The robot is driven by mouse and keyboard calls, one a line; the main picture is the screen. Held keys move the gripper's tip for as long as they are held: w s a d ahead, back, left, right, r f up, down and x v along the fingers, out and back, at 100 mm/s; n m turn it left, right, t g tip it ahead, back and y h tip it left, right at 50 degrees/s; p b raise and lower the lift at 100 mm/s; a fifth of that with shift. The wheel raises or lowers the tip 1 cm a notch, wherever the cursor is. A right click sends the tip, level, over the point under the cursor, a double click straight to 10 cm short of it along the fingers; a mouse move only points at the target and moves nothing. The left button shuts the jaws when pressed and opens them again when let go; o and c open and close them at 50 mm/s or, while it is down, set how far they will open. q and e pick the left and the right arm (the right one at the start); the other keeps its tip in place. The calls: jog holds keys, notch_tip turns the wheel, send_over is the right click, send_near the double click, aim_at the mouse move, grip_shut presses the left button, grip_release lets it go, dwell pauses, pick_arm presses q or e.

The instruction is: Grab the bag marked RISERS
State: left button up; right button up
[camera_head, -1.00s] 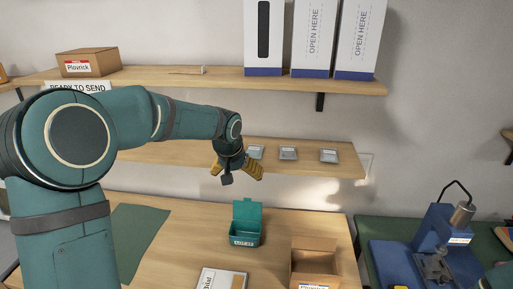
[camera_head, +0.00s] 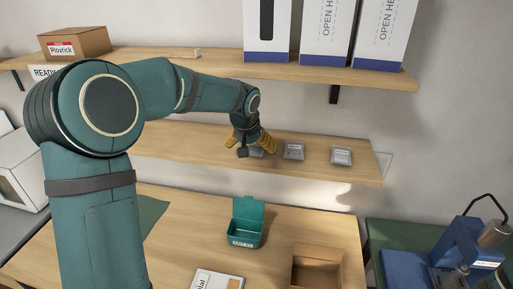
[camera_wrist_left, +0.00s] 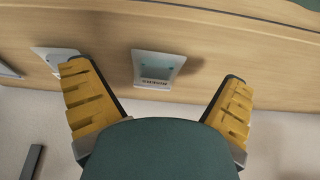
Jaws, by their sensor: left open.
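The bag marked RISERS (camera_wrist_left: 157,68) is a small flat grey-silver bag lying on the lower wall shelf (camera_head: 200,138). Its label reads upside down in the left wrist view. In the head view it appears to be the leftmost of the bags (camera_head: 257,153), partly hidden by my gripper. My left gripper (camera_head: 252,146), with yellow fingers, is over the shelf at this bag. In the left wrist view the gripper (camera_wrist_left: 155,76) is open, with the bag between and beyond its spread fingers; nothing is held. My right gripper is not in view.
Two similar bags lie to the right on the shelf, the middle one (camera_head: 293,151) and the right one (camera_head: 341,156). The upper shelf (camera_head: 220,68) holds tall white boxes. A teal open box (camera_head: 247,230) and a cardboard box (camera_head: 317,270) stand on the bench below.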

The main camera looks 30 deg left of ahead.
aim_at(253, 152)
pick_arm(q)
jog(key=x, duration=0.3)
jog(key=shift+w+f, duration=0.1)
jog(key=shift+f, duration=0.1)
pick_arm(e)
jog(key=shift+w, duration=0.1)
pick_arm(q)
jog(key=c, duration=1.3)
jog(key=shift+r, duration=0.15)
